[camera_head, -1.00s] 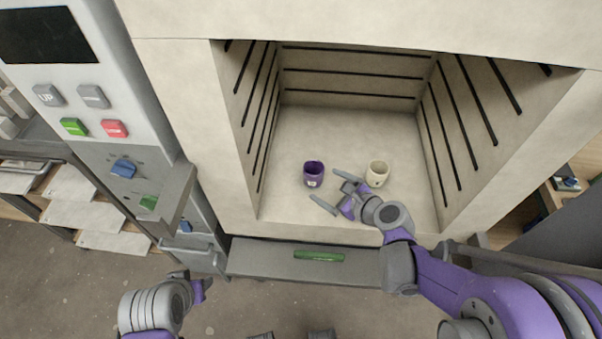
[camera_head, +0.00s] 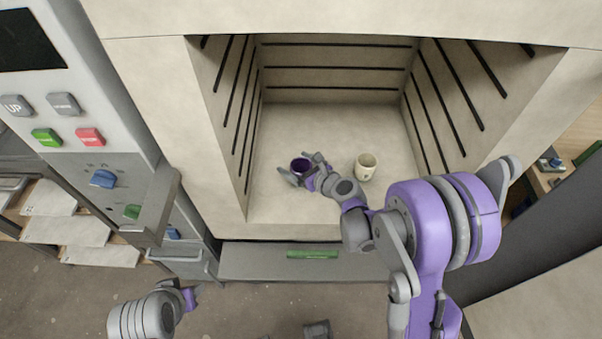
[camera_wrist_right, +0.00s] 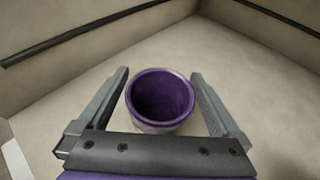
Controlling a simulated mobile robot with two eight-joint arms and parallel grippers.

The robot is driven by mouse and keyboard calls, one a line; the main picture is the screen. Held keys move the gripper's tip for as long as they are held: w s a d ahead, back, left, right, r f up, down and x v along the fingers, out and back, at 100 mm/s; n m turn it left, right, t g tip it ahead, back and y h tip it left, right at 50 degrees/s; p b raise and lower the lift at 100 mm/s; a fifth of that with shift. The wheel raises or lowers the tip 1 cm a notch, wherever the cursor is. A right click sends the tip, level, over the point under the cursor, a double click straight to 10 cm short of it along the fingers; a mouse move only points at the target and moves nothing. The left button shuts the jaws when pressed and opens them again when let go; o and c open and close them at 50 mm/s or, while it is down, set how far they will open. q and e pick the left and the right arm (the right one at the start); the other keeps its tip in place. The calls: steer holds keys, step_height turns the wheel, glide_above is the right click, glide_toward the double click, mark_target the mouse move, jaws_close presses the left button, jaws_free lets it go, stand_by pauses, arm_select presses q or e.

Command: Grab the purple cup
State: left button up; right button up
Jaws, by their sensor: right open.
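The purple cup (camera_head: 299,165) stands upright on the floor of the kiln chamber, left of centre, partly covered by my right gripper in the head view. In the right wrist view the cup (camera_wrist_right: 162,98) is between the two fingers, with a visible space on each side. My right gripper (camera_head: 302,170) is open around the cup; its fingers (camera_wrist_right: 162,95) show to the left and right of it. My left gripper (camera_head: 190,298) is low at the left, outside the kiln; its fingers do not show clearly.
A cream cup (camera_head: 366,167) stands to the right of my right gripper. The kiln walls (camera_head: 222,110) with dark slots enclose the chamber on the sides and back. A control panel (camera_head: 75,110) with buttons is at the left. A green handle (camera_head: 312,254) is on the front below the opening.

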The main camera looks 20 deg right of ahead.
steer(key=shift+w+a+f, duration=0.15)
steer(key=shift+w, duration=0.2)
steer(key=c, duration=1.4)
